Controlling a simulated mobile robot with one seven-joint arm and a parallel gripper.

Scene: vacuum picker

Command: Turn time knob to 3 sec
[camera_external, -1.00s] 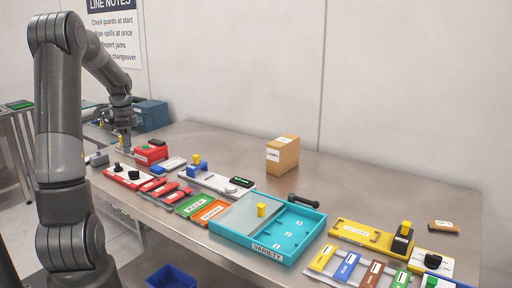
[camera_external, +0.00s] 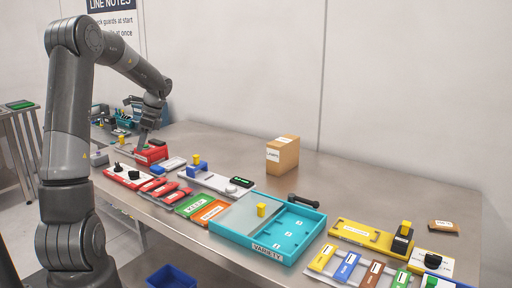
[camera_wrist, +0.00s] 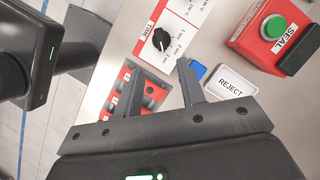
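The black time knob (camera_wrist: 161,39) sits on a white plate with a red TIME label (camera_wrist: 152,20) in the wrist view. In the external view the red and white knob panel (camera_external: 146,182) lies at the left of the table with two black knobs. My gripper (camera_external: 146,141) is above and behind it, partly blurred into the background.
The red SEAL box (camera_wrist: 262,35) with a green button and the white REJECT plate (camera_wrist: 231,83) are close by on the right. A turquoise tray (camera_external: 285,250) and a cardboard box (camera_external: 283,155) stand farther right.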

